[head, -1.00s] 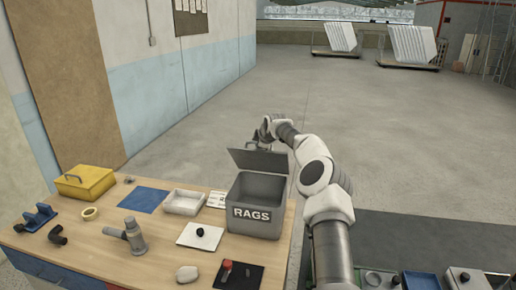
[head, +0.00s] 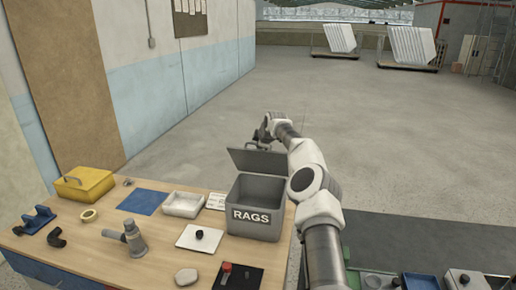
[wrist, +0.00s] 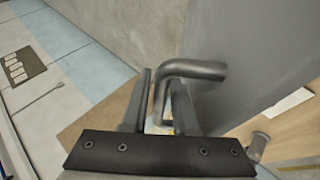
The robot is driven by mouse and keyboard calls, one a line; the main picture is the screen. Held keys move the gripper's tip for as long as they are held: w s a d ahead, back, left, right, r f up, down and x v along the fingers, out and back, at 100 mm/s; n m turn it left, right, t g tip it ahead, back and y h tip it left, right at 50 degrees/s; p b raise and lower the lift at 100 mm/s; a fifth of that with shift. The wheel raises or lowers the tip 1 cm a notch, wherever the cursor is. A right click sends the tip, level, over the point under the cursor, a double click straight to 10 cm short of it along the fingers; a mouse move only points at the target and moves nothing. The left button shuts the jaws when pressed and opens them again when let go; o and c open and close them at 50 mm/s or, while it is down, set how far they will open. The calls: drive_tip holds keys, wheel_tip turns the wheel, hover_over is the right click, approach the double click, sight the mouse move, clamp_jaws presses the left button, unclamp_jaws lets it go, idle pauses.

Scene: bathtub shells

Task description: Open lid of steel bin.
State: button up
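The steel bin (head: 254,223) is a grey box marked RAGS at the right end of the wooden bench. Its lid (head: 258,161) stands raised and tilted up at the back, so the bin's mouth is open. My gripper (head: 264,133) is behind the lid's upper edge, small and partly hidden in the head view. In the wrist view my gripper (wrist: 160,105) has its fingers close on both sides of a bent steel handle (wrist: 195,69). The handle joins the grey lid surface (wrist: 250,50) at right.
A white tray (head: 168,204), yellow box (head: 84,184), blue mat (head: 143,202), pipe fitting (head: 134,239) and black plate (head: 238,278) lie left and in front of the bin. The floor (head: 330,100) behind is clear.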

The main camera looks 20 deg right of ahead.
drive_tip(key=shift+s, duration=0.1)
drive_tip(key=shift+s+r+b, duration=0.4)
drive_tip(key=shift+r+b, duration=0.1)
drive_tip(key=shift+b, duration=0.1)
drive_tip(key=b+v, duration=0.4)
drive_tip(key=v, duration=1.2)
drive_tip(key=shift+b, duration=0.4)
